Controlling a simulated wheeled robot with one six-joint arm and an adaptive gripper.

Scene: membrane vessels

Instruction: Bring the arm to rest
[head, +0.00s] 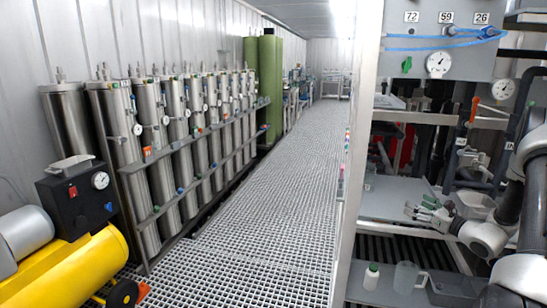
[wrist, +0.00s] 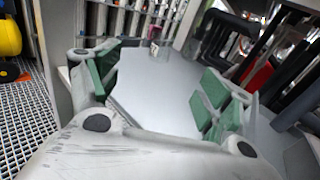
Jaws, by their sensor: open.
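My gripper (head: 428,212) is at the right of the head view, in front of the shelf rack, with my arm reaching in from the right edge. In the wrist view my gripper (wrist: 158,88) is open, its green-padded fingers wide apart. Nothing is between the fingers; the bare grey shelf board (wrist: 155,70) shows behind them. In the head view this shelf board (head: 385,200) lies to the left of and beyond my gripper.
A white bottle (head: 371,278) and a clear jug (head: 408,277) stand on the lower shelf. A gauge panel (head: 440,45) is above. Steel vessels (head: 165,150) and a yellow compressor (head: 75,270) line the left. The grating aisle (head: 270,180) is clear.

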